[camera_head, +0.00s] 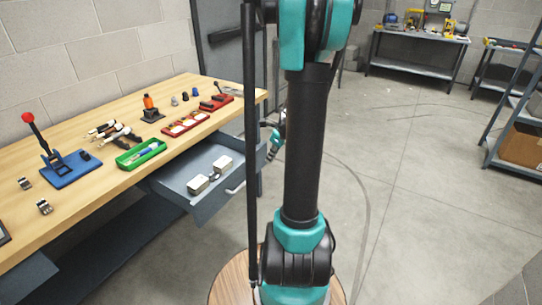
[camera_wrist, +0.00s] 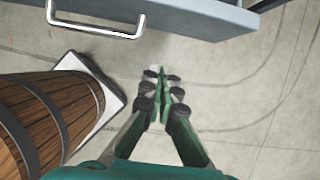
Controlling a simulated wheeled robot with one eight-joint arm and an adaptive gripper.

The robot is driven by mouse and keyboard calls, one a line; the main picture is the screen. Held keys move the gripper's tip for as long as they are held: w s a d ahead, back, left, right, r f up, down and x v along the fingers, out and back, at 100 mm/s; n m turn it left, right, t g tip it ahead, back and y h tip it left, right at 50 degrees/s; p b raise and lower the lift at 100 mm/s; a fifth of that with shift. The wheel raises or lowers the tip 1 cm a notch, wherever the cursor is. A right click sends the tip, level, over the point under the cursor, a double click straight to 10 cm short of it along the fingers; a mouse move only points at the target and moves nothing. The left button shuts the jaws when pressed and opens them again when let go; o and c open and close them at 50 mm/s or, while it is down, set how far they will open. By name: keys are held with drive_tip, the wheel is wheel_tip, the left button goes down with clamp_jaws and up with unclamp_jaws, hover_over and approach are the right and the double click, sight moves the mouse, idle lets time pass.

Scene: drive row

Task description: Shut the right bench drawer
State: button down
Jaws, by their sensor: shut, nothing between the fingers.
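The right bench drawer (camera_head: 190,195) stands pulled out from under the wooden bench, with two small pale boxes (camera_head: 205,177) inside. Its silver handle (camera_head: 236,188) faces the floor area to the right. In the wrist view the handle (camera_wrist: 95,25) and the drawer's grey front (camera_wrist: 190,15) are at the top. My gripper (camera_wrist: 163,78) is shut and empty, over the floor, below and to the right of the handle in that view and apart from it. In the head view my gripper (camera_head: 272,142) shows only partly behind my arm, just beyond the drawer.
The bench top (camera_head: 60,125) holds a blue press (camera_head: 68,168), a green tray (camera_head: 141,154) and red trays. A wooden barrel (camera_wrist: 50,120) stands close to my gripper. Open concrete floor lies right; a shelf (camera_head: 520,140) stands farther right.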

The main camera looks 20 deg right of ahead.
sight(257, 164)
drive_tip(key=shift+w+a+f, duration=0.65)
drive_tip(key=shift+w+f, duration=0.2)
drive_tip(key=shift+f, duration=0.15)
drive_tip(key=shift+w+a+f, duration=0.65)
drive_tip(key=shift+w+f, duration=0.25)
drive_tip(key=shift+f, duration=0.15)
drive_tip(key=shift+w+a+f, duration=0.65)
drive_tip(key=shift+w+f, duration=0.2)
drive_tip(key=shift+f, duration=0.15)
drive_tip(key=w+a, duration=0.5)
drive_tip(key=w, duration=0.2)
drive_tip(key=w+a, duration=0.5)
drive_tip(key=w, duration=0.2)
drive_tip(key=w+a, duration=0.6)
drive_tip(key=w, duration=0.2)
drive_tip(key=shift+r, duration=0.1)
